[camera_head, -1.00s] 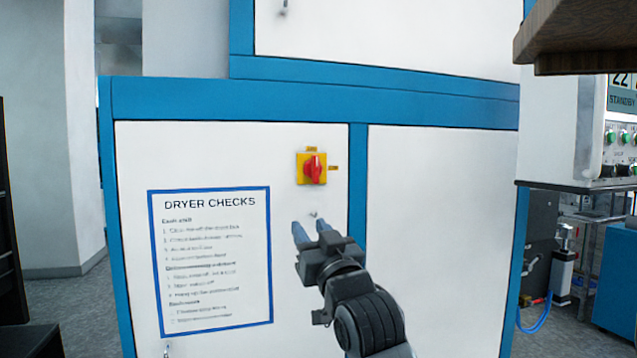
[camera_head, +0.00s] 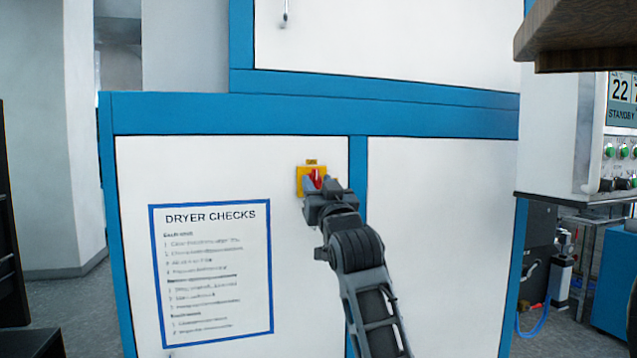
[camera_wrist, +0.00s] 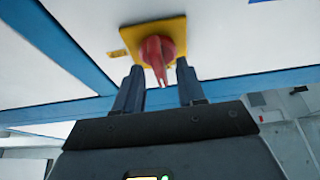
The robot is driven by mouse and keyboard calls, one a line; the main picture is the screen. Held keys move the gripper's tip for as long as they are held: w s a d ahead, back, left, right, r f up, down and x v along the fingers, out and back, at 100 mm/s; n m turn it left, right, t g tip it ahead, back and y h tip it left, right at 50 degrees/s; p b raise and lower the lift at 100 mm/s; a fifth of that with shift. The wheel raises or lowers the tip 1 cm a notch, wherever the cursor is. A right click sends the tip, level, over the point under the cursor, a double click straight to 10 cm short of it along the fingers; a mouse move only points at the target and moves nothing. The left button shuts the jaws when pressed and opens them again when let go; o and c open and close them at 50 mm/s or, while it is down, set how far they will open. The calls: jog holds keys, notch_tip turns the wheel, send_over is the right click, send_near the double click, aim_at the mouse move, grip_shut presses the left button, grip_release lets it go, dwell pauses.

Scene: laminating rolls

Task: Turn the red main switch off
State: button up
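The red main switch (camera_head: 315,178) is a red rotary handle on a yellow square plate (camera_head: 303,172), mounted on the white panel of the blue-framed cabinet. My gripper (camera_head: 322,184) is in front of it and hides its lower part and right side in the head view. In the wrist view the red handle (camera_wrist: 158,58) points toward the gripper, between the two fingers of my gripper (camera_wrist: 160,85). The fingers are apart, with a visible gap on each side of the handle's tip. Small yellow labels sit above the plate (camera_head: 312,161) and beside it in the wrist view (camera_wrist: 118,53).
A "DRYER CHECKS" sheet (camera_head: 212,272) is on the panel left of the switch. A brown ledge (camera_head: 580,38) juts in at the upper right. A control box (camera_head: 620,150) with green buttons and a STANDBY display stands at the right.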

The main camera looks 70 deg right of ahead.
grip_shut()
dwell(0.4)
jog(key=shift+w+f+m, duration=0.1)
jog(key=shift+m, duration=0.3)
jog(key=m+g+h+b, duration=0.1)
jog(key=m+g+b, duration=0.1)
jog(key=m, duration=0.3)
jog(key=shift+w+a+f+b, duration=0.1)
jog(key=shift+b, duration=0.8)
jog(key=m+g+b, duration=0.2)
jog(key=m, duration=0.2)
jog(key=m+g+h+b, duration=0.1)
jog(key=m+b, duration=0.2)
jog(key=shift+m+g, duration=0.4)
jog(key=m+g+b, duration=0.1)
jog(key=m, duration=0.1)
jog(key=m+g+b, duration=0.1)
jog(key=m, duration=0.2)
jog(key=shift+y+b, duration=0.3)
jog(key=shift+y, duration=0.1)
jog(key=shift+r+m+g+y+b, duration=0.15)
jog(key=shift+m+g+y+b, duration=0.15)
jog(key=shift+m, duration=0.65)
jog(key=shift+r+m+g+y+b, duration=0.1)
jog(key=shift+m+g+y+b, duration=0.15)
jog(key=shift+m, duration=0.7)
